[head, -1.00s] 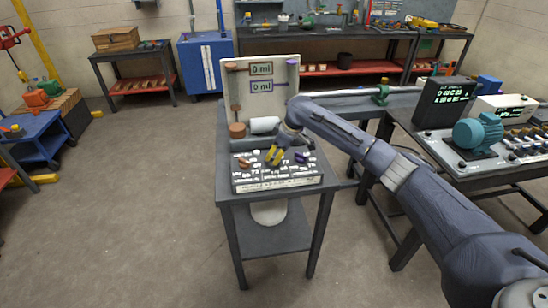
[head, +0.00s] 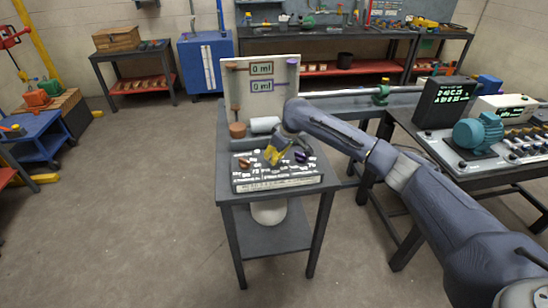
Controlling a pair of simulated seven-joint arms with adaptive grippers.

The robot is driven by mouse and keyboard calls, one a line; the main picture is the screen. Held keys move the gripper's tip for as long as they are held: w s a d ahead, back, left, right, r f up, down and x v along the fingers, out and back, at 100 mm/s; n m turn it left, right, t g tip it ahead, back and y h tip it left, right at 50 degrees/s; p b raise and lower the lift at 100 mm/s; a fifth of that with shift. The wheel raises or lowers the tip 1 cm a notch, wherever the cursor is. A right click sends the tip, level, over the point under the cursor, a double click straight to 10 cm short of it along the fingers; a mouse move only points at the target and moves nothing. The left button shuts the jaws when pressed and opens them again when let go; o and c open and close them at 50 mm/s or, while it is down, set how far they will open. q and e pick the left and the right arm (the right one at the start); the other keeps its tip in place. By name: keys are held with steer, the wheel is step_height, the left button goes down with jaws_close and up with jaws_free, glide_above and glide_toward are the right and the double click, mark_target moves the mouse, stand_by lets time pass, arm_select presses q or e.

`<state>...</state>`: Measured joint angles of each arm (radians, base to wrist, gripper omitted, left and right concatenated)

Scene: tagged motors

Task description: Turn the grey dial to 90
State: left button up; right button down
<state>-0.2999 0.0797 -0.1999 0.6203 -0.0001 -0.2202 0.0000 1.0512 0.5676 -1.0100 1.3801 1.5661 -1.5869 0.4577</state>
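A sloped control panel (head: 277,183) with white number markings lies on a small dark table. It carries a brown dial (head: 244,163) at left and a purple dial (head: 300,157) at right. My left gripper is out of view.
Behind the panel stands an upright board (head: 282,70) with two "0 ml" displays. A white cylinder (head: 265,124) and a brown cylinder (head: 237,130) sit in front of it. At right a bench carries a teal motor (head: 478,132) and a dark screen (head: 446,100).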

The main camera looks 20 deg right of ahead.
steer(key=c, duration=1.4)
jaws_free()
steer(key=shift+a+f, duration=0.15)
steer(key=shift+f, duration=0.05)
steer(key=shift+o, duration=0.2)
steer(key=shift+r, duration=0.35)
steer(key=v, duration=1.1)
steer(key=shift+r, duration=0.2)
steer(key=shift+s, duration=0.1)
